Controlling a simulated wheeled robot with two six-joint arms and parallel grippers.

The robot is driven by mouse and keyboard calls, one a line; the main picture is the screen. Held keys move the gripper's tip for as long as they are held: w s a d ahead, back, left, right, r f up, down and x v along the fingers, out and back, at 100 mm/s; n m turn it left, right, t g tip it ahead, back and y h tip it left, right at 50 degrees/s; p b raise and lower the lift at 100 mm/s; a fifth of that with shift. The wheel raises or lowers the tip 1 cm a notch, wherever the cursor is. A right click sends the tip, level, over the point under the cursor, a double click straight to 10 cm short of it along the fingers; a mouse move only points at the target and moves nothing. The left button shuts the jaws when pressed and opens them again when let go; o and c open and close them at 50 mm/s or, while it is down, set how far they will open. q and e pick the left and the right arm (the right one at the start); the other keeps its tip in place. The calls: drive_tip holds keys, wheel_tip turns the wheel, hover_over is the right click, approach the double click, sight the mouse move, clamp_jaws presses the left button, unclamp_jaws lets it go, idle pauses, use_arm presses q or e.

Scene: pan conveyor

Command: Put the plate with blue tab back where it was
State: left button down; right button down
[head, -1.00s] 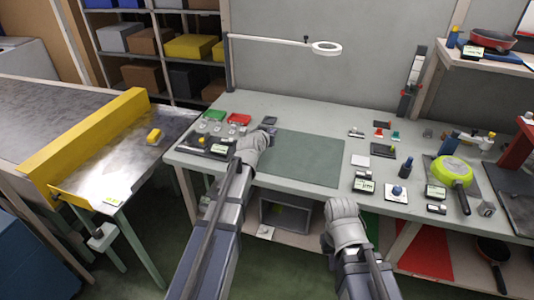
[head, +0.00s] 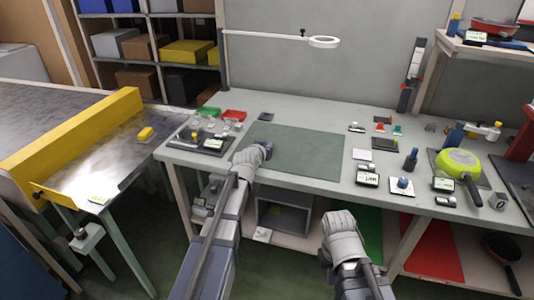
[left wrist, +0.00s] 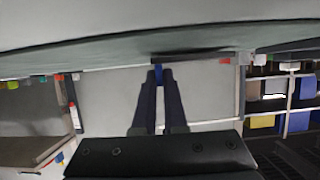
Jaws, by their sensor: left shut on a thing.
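In the left wrist view my left gripper (left wrist: 158,82) is shut on the blue tab (left wrist: 158,74) of a thin dark plate (left wrist: 200,57), seen nearly edge-on beyond the fingertips. In the head view my left gripper (head: 268,150) is over the left part of the green mat (head: 305,150) on the workbench; the hand mostly hides the plate there. My right gripper (head: 343,222) is in front of the bench's front edge. Its fingers are hidden behind the hand, so I cannot see its opening.
A dark tray with small parts (head: 200,142) and red (head: 233,114) and green bins stand left of the mat. A green pan (head: 458,163) and several small items stand on the right. A yellow-railed conveyor (head: 75,140) is at the left. Most of the mat is clear.

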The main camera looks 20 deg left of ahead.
use_arm(q)
drive_tip(key=shift+f, duration=0.1)
drive_tip(key=shift+f, duration=0.1)
drive_tip(key=shift+f, duration=0.15)
drive_tip(key=c, duration=1)
unclamp_jaws()
drive_tip(key=shift+r, duration=0.2)
drive_tip(key=shift+r, duration=0.15)
drive_tip(key=p+v, duration=0.5)
drive_tip(key=v, duration=0.7)
